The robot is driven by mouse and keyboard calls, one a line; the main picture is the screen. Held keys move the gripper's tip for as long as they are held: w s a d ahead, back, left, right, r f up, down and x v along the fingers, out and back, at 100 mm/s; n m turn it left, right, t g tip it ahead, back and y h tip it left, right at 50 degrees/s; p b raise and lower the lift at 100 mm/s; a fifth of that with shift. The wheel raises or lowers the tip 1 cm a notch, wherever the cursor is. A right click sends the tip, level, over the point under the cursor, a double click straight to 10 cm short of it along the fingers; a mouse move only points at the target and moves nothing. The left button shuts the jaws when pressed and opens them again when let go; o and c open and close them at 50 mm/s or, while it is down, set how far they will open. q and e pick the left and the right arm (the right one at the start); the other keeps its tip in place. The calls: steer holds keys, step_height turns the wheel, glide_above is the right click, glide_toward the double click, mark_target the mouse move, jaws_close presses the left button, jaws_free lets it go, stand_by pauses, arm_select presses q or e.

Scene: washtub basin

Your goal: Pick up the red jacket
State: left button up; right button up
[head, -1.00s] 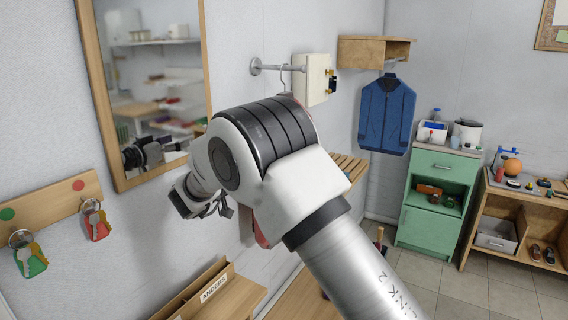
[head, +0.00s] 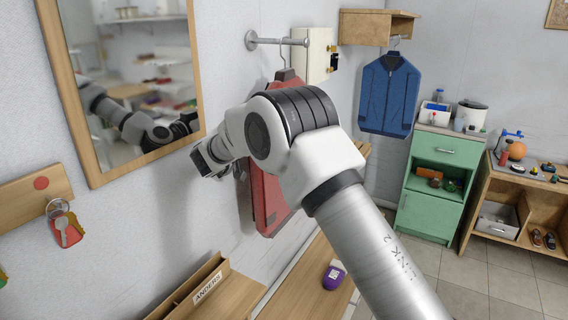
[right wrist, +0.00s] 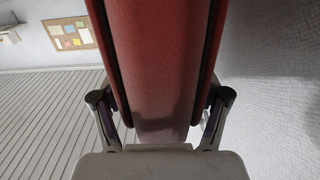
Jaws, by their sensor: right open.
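The red jacket (head: 265,200) hangs from a hanger on a grey wall rod (head: 275,41) in the head view, partly hidden behind my right arm. My right gripper (head: 209,160) is at the jacket's left side, near the wall, partly hidden by its own wrist. In the right wrist view the red jacket (right wrist: 160,65) fills the middle, running between the two open fingers. Whether the fingers touch the cloth I cannot tell. My left gripper is not in view.
A framed mirror (head: 190,85) is on the wall at left, close to my gripper. A wooden bench (head: 310,285) with a purple item (head: 333,276) is below. A blue jacket (head: 388,95) hangs at the back, beside a green cabinet (head: 428,208).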

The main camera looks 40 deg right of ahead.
steer(key=shift+s+a+r, duration=0.2)
steer(key=shift+s+r, duration=0.05)
steer(key=shift+s+a+r, duration=0.1)
steer(key=shift+s, duration=0.05)
steer(key=c, duration=0.5)
jaws_close()
